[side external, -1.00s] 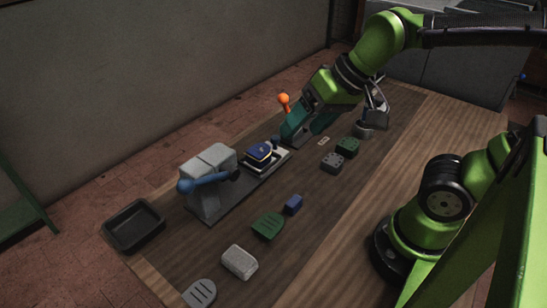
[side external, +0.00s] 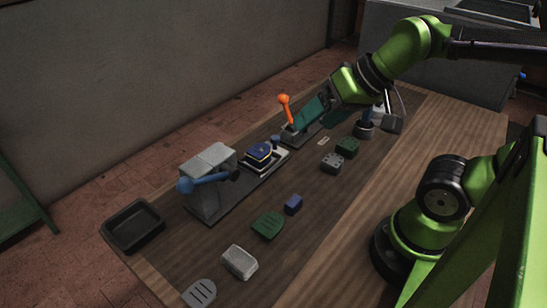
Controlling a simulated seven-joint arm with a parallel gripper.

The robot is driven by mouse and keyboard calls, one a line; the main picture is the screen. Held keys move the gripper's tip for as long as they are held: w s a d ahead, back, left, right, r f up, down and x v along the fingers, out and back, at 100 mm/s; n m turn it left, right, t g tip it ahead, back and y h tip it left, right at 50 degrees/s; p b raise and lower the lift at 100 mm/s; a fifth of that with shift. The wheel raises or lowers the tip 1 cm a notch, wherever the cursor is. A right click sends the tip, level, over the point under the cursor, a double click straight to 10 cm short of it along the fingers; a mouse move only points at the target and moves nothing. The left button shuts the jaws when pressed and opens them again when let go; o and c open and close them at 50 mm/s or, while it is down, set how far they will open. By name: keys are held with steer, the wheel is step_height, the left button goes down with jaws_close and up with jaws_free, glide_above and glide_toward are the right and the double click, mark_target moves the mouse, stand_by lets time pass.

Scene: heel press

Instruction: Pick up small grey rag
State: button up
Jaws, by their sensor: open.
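A light grey, rounded block-like piece (side external: 239,262) lies on the near part of the table; it may be the small grey rag, but its material is hard to tell. My gripper (side external: 317,118) has teal fingers, is open and seems empty. It is above the far part of the table, beside the orange-knobbed lever (side external: 284,100), well away from the grey piece. Its fingers partly cover the lever's base.
A press with a blue handle (side external: 205,186) and a stack of blue and yellow pieces (side external: 259,154) stand left of centre. A black tray (side external: 134,227) is at the left edge. Slotted plates, a blue block (side external: 293,204) and holed blocks (side external: 332,163) lie along the table. The right strip is clear.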

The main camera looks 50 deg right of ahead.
steer(key=shift+o, duration=0.5)
steer(key=shift+a, duration=0.1)
steer(key=n+g+h, duration=0.2)
steer(key=n+g, duration=0.2)
steer(key=g, duration=0.3)
glide_above(240, 259)
step_height(240, 259, down, 7)
step_height(240, 259, down, 16)
steer(key=shift+f, duration=0.2)
steer(key=c, duration=1.2)
step_height(240, 259, up, 10)
steer(key=shift+r, duration=0.1)
